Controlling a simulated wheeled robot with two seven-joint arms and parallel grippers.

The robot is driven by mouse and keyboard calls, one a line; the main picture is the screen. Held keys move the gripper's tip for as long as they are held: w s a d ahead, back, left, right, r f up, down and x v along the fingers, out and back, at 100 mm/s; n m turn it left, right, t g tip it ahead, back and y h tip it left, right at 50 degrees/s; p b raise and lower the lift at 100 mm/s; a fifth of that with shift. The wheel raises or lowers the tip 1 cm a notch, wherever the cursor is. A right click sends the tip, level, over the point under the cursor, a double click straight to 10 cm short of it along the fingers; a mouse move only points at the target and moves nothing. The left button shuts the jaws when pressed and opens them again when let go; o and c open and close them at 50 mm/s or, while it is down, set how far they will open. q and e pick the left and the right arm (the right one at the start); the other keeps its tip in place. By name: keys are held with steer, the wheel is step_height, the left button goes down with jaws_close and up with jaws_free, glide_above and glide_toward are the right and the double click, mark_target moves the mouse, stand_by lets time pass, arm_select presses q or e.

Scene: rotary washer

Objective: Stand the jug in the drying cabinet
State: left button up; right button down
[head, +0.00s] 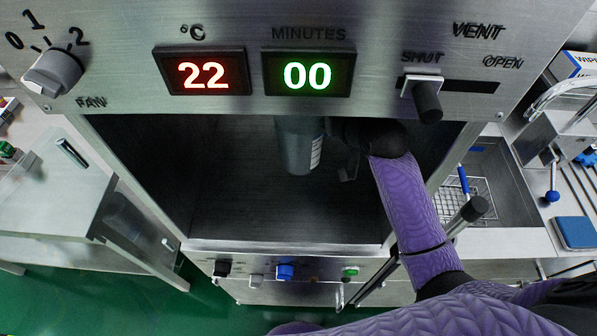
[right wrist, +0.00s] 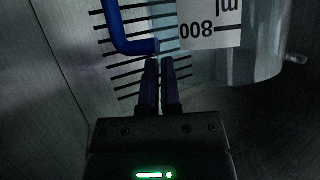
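The jug (head: 299,147) is inside the open drying cabinet (head: 290,246), seen in the head view below the display panel. Its upper part is hidden behind the panel. I cannot tell whether its base touches the cabinet floor. In the right wrist view the clear jug wall (right wrist: 262,45) shows an 800 ml label, with a blue handle (right wrist: 115,25) to its left. My right gripper (right wrist: 160,62) has its fingers close together at the end of the handle and looks shut on it. In the head view the right gripper is dark and partly hidden beside the jug. My left gripper is not in view.
The panel shows 22 °C and 00 minutes, with a fan knob (head: 55,72) and a vent slider (head: 427,98) towards SHUT. A steel sink with a wire basket (head: 466,187) is at right. A grey-white bench unit (head: 55,190) stands at left. Inside, the cabinet's left side looks clear.

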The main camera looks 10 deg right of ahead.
step_height(320, 180, down, 8)
steer(key=b, duration=0.2)
steer(key=shift+f, duration=0.1)
steer(key=c, duration=1.3)
jaws_free()
steer(key=shift+f, duration=0.15)
steer(key=o, duration=0.5)
steer(key=p+v, duration=0.3)
steer(key=v, duration=0.9)
steer(key=shift+r, duration=0.2)
